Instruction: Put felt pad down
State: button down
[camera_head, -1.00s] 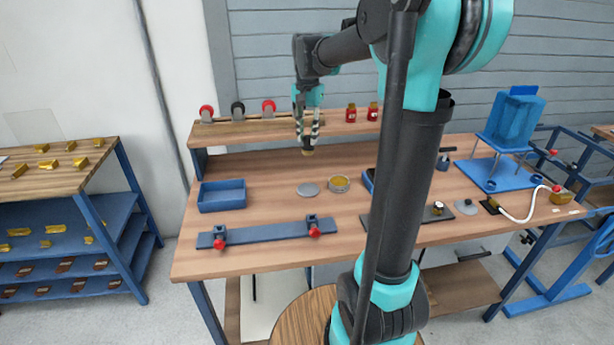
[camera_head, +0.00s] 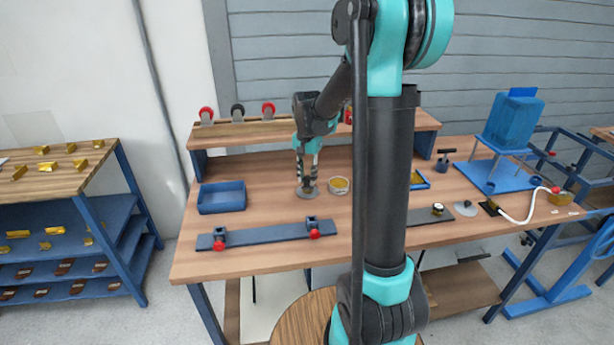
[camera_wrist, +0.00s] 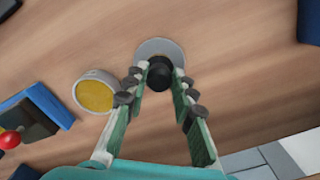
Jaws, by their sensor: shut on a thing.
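My gripper (camera_head: 307,178) is shut on the felt pad, whose dark round top (camera_wrist: 159,74) shows between the fingertips in the wrist view. The gripper points down over a flat grey disc (camera_head: 300,191) on the wooden bench. In the wrist view the disc (camera_wrist: 158,47) shows around and beyond the pad. The pad is at or just above the disc; I cannot tell whether they touch. Its underside is hidden. A round tin with yellow contents (camera_head: 339,184) stands just right of the disc; it also shows in the wrist view (camera_wrist: 96,93).
A blue tray (camera_head: 222,208) lies to the left on the bench (camera_head: 265,175). A dark blue bar (camera_head: 262,236) with two red-knobbed clamps lies in front. A raised shelf (camera_head: 240,134) with several rollers stands behind. My arm hides part of the bench's right half.

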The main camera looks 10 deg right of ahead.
aim_at(307, 179)
jog(key=c, duration=1.3)
grip_release()
jog(key=shift+f, duration=0.1)
jog(key=shift+o, duration=0.2)
notch_tip(307, 179, up, 12)
